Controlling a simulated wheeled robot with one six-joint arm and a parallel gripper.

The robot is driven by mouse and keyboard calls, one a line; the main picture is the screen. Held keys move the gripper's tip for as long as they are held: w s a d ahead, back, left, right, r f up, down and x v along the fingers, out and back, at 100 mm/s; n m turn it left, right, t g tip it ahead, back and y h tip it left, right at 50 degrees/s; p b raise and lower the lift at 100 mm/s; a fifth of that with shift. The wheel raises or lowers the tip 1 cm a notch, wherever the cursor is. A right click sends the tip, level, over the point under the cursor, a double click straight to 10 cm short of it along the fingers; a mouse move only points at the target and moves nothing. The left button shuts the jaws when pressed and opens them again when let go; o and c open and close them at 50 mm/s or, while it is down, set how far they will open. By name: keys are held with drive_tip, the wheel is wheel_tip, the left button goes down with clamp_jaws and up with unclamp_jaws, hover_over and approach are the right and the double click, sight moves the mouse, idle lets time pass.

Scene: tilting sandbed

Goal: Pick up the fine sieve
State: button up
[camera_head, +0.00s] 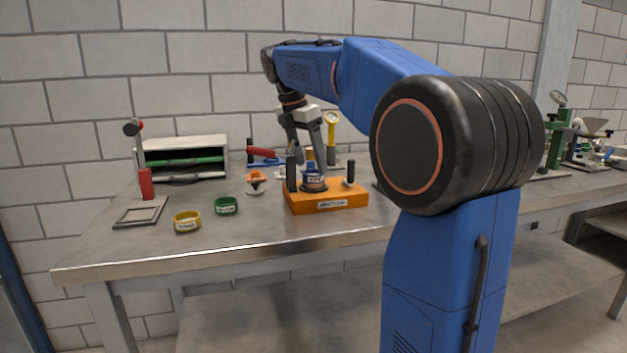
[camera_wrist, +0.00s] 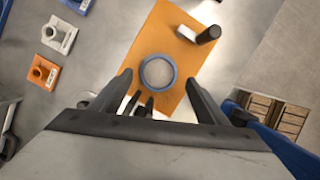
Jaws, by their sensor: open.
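A blue ring-shaped sieve (camera_head: 314,177) with a white label sits on an orange block (camera_head: 330,197); I cannot read its label clearly. In the wrist view the blue ring (camera_wrist: 158,72) with its grey round middle lies on the orange surface (camera_wrist: 150,40). A green ring (camera_head: 226,206) and a yellow ring (camera_head: 187,221), both labelled, lie on the table to the left. My gripper (camera_head: 308,159) is open and points down above the blue sieve. In the wrist view its fingertips (camera_wrist: 159,77) are spread to either side of the ring, with nothing held.
A red-handled frame (camera_head: 147,186) and a grey shelf box (camera_head: 186,143) are at the left. An orange and white piece (camera_head: 256,177) lies behind the green ring. The table's front left is clear.

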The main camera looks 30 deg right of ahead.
sight(313, 177)
drive_tip(key=shift+x, duration=1.65)
drive_tip(key=shift+w, duration=0.1)
drive_tip(key=c, duration=1.1)
drive_tip(key=shift+r, duration=0.1)
